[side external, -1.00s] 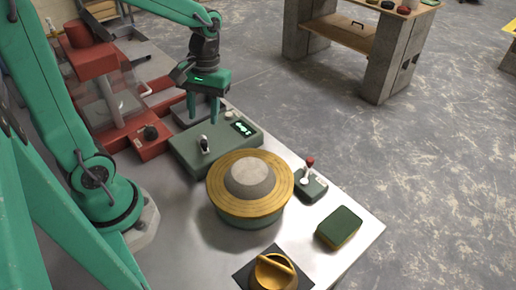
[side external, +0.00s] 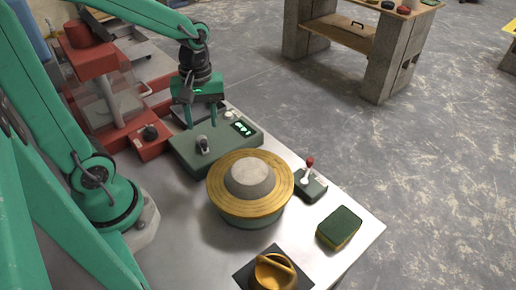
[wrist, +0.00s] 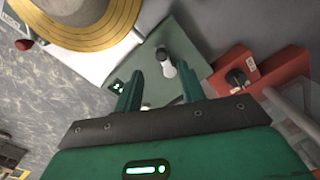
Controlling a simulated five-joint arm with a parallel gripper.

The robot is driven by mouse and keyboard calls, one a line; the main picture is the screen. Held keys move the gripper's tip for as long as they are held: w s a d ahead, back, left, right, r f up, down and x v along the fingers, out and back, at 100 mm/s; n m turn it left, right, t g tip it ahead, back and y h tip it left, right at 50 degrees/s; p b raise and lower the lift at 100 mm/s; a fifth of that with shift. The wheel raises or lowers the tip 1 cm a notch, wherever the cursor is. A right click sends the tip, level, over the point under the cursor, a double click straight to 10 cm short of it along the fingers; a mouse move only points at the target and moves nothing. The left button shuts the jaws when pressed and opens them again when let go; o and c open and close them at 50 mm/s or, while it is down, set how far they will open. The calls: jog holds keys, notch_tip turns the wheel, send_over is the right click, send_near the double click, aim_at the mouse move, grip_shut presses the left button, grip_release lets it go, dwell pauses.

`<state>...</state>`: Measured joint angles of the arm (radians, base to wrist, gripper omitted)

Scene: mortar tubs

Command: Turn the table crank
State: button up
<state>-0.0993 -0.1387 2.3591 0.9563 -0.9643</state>
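A green control box (side external: 215,152) on the metal table carries a small dark-and-silver crank-like knob (side external: 203,145) and a lit display (side external: 242,128). The round turntable (side external: 222,205) has a yellow ringed top with a grey mound and stands in front of the box. My gripper (side external: 201,125) is open and empty, above the back part of the box and behind the knob. In the wrist view the knob (wrist: 166,66) shows between and beyond the two green fingers (wrist: 158,92), with no contact visible.
A red machine (side external: 150,136) stands left of the box. A small red-tipped lever (side external: 309,164), a green-and-yellow sponge (side external: 339,228) and a yellow handled piece (side external: 272,274) on a dark plate lie to the right and front. Bare table shows between them.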

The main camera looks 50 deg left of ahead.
aim_at(204, 141)
jog(key=shift+s+f, duration=0.15)
jog(key=shift+f, duration=2.95)
grip_shut()
